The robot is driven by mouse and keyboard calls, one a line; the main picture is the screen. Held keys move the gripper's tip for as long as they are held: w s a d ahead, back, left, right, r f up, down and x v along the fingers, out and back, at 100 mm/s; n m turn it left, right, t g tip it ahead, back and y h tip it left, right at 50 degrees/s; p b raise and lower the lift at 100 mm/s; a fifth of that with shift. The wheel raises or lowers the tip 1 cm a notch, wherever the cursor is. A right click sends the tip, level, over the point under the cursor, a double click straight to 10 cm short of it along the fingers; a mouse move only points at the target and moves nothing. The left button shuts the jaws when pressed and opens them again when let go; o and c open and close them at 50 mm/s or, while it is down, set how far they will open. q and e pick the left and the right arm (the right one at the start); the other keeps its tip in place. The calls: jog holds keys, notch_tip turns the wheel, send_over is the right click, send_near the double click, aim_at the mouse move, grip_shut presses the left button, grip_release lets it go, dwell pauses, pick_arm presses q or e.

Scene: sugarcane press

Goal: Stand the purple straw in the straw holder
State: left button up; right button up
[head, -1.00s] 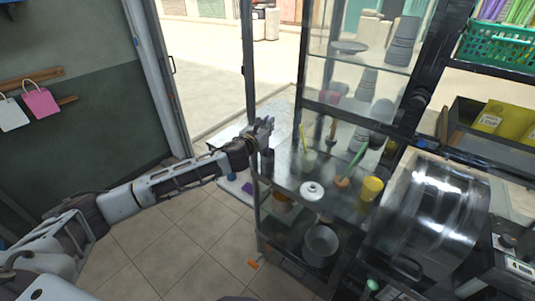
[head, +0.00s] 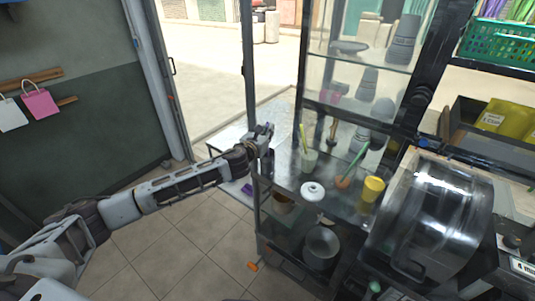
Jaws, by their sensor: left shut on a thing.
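My left gripper (head: 265,132) is above the left end of the metal counter, shut on the purple straw. Little of the straw shows; only a hint of purple is seen at the fingers. A dark cup (head: 267,161), which looks like the straw holder, stands at the counter's left edge just below the gripper. The gripper and wrist partly cover the space above it, so I cannot tell whether the straw's lower end is inside the cup. My right gripper is not in view.
On the counter are a pale cup with a yellow stick (head: 308,158), a white lidded pot (head: 312,191), an orange-brown cup with a green stick (head: 343,181) and a yellow cup (head: 372,188). A glass shelf case stands behind. A metal pot (head: 321,245) sits on the lower shelf.

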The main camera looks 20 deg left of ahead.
pick_arm(q)
jog(key=shift+f, duration=0.6)
jog(key=o, duration=0.7)
jog(key=shift+r, duration=0.1)
dwell(0.4)
jog(key=shift+r+p, duration=2.4)
jog(key=shift+r, duration=1.05)
